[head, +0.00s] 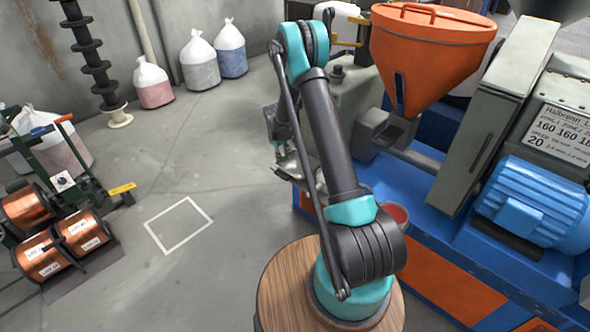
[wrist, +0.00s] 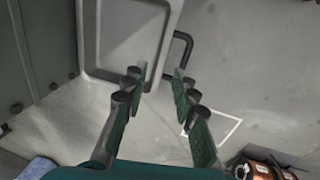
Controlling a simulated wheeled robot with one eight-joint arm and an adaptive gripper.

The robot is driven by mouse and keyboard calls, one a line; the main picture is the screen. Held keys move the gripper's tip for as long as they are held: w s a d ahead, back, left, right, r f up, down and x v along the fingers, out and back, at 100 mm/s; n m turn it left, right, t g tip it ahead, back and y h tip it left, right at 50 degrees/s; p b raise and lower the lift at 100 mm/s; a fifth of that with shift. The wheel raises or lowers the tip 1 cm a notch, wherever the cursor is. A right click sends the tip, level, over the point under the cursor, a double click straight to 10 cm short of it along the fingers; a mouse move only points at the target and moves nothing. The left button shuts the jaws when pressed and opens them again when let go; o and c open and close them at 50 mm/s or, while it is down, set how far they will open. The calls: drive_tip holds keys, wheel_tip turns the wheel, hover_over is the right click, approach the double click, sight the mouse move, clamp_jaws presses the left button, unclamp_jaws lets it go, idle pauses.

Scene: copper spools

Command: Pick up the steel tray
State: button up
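The steel tray (wrist: 125,40) is a grey, shallow, rimmed pan in the upper part of the wrist view. A dark bent handle (wrist: 188,45) sticks out at its right side. In the head view only a pale part of the tray (head: 292,165) shows at the machine's edge; my arm hides the rest. My gripper (wrist: 159,74) is open, with its two fingers apart and nothing held between them. The fingertips appear near the tray's right rim and the handle; I cannot tell whether they touch it. In the head view my gripper (head: 274,128) is partly hidden by my arm.
The blue and orange machine with an orange hopper (head: 425,55) stands to the right. Copper spools (head: 83,232) sit on a rack at left. Several filled bags (head: 200,62) stand by the wall. A white floor outline (head: 179,224) lies on clear floor.

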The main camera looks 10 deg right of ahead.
sight(293, 168)
drive_tip(key=f, duration=0.3)
drive_tip(key=d+f, duration=0.1)
drive_tip(key=f, duration=0.3)
drive_tip(key=w+f, duration=0.1)
drive_tip(key=f, duration=0.2)
drive_tip(key=shift+d+f, duration=0.15)
drive_tip(key=shift+d, duration=0.1)
clamp_jaws()
